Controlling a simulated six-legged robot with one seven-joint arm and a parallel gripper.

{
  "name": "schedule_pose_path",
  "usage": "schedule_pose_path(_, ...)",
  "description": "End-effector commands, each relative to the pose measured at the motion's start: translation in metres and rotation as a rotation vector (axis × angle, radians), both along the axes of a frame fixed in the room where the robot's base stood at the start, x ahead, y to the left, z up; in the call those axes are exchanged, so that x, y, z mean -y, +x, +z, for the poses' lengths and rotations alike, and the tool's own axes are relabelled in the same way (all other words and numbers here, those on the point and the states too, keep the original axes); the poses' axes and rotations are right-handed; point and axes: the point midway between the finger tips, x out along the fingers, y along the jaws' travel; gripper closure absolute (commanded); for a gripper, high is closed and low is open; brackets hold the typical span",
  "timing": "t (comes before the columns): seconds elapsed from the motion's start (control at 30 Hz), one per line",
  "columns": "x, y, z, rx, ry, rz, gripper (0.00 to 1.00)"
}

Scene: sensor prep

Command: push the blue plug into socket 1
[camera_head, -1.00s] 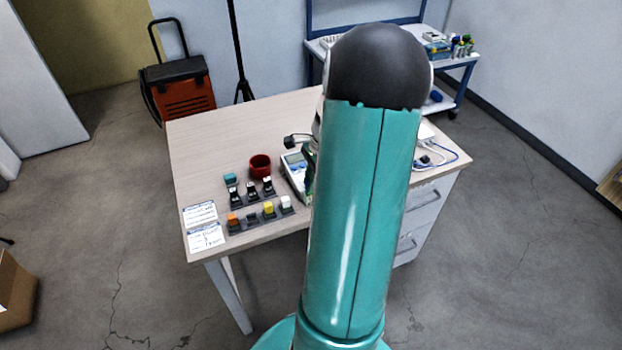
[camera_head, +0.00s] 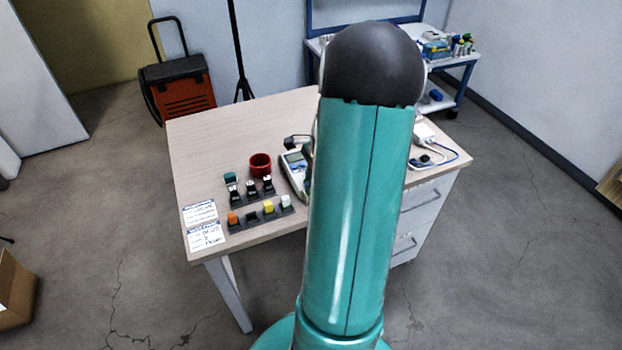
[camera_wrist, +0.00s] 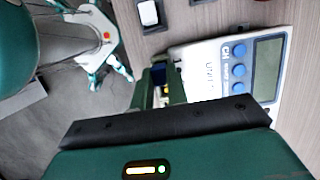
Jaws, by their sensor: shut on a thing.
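My gripper (camera_wrist: 160,88) shows in the wrist view with its dark green fingers beside the edge of a white meter (camera_wrist: 205,70). The fingers are shut on a small dark blue piece (camera_wrist: 158,74), which looks like the blue plug. It is mostly hidden between the fingers. The meter has a grey screen and several blue buttons. In the head view the meter (camera_head: 296,168) stands on the table, partly behind my arm, which hides the gripper and plug. I cannot make out socket 1 or whether the plug touches it.
A rack (camera_head: 236,227) with orange, dark, yellow and white-topped pieces stands near the table's front edge. Another row of dark pieces (camera_head: 251,190) lies behind it. A red cup (camera_head: 260,165) stands left of the meter. Label cards (camera_head: 205,236) lie at left. The table's back left is clear.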

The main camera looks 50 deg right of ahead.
Motion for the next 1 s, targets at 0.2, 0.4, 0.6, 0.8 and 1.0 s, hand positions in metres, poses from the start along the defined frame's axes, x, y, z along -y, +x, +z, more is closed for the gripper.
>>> schedule_pose_path(0.2, -0.0005, -0.0001, -0.0018, -0.001, 0.0, 0.001, 1.0)
schedule_pose_path(0.4, -0.0005, -0.0001, -0.0018, 0.0, 0.001, 0.001, 1.0)
schedule_pose_path(0.6, -0.0007, 0.0, -0.0028, 0.0, 0.001, 0.001, 1.0)
schedule_pose_path(0.8, -0.0006, 0.0, -0.0051, 0.0, 0.001, 0.0, 1.0)
schedule_pose_path(1.0, -0.0005, 0.0, -0.005, 0.0, 0.001, 0.0, 0.79)
